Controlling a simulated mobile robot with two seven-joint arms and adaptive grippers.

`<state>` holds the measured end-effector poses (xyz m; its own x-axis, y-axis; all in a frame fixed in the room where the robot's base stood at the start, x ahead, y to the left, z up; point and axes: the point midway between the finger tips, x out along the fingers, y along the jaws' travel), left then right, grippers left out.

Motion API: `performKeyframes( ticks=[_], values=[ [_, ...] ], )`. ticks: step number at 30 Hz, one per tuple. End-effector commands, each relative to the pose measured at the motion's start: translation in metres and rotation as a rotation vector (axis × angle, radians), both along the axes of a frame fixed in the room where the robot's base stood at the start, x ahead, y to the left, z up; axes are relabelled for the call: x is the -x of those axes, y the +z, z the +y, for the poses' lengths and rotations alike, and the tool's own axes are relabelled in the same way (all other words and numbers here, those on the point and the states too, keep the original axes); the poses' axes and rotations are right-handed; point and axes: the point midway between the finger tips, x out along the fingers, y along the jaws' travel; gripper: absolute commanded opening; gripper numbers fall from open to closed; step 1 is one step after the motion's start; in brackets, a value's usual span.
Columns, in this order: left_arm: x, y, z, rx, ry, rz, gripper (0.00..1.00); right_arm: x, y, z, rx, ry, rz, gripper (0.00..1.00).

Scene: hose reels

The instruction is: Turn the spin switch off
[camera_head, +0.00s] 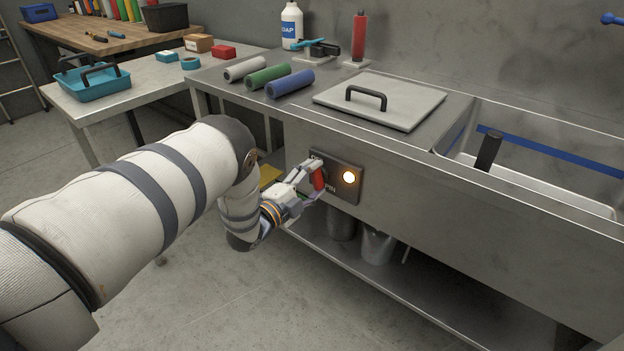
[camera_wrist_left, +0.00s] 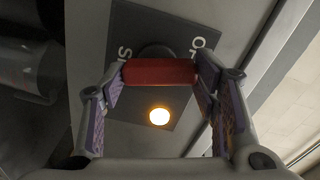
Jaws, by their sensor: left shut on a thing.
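The spin switch is a red handle (camera_head: 319,180) on a dark panel (camera_head: 346,194) on the front of the steel sink unit. A round lamp (camera_head: 349,177) on the panel glows warm yellow. My left gripper (camera_head: 312,179) is at the panel, with its fingers closed on the red handle. In the left wrist view the red handle (camera_wrist_left: 160,72) lies between the two fingers of the gripper, and the lit lamp (camera_wrist_left: 159,116) shows clear of them. The panel's lettering is partly hidden. My right gripper is not in view.
Above the panel, the counter holds a lid with a black handle (camera_head: 420,103) and white, green and blue rolls (camera_head: 290,83). A sink basin (camera_head: 540,168) is at the right. Metal buckets (camera_head: 377,246) stand on the lower shelf. A side table with a teal tray (camera_head: 92,84) stands left.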

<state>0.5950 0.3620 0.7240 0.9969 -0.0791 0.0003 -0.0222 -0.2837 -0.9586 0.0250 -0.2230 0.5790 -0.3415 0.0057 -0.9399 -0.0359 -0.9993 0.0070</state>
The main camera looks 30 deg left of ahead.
Motion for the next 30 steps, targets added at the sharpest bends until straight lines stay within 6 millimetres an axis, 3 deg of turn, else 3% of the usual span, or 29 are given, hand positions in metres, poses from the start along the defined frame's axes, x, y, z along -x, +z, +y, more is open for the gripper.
performKeyframes(
  ticks=[12, 30],
  values=[
    [0.0001, -0.0003, -0.0005, -0.24, 0.001, -0.019, 0.27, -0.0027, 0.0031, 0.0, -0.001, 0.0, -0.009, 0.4],
    [0.0003, -0.0004, 0.0004, -0.307, 0.003, -0.023, 0.27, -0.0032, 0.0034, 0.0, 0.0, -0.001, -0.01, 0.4]
  ],
)
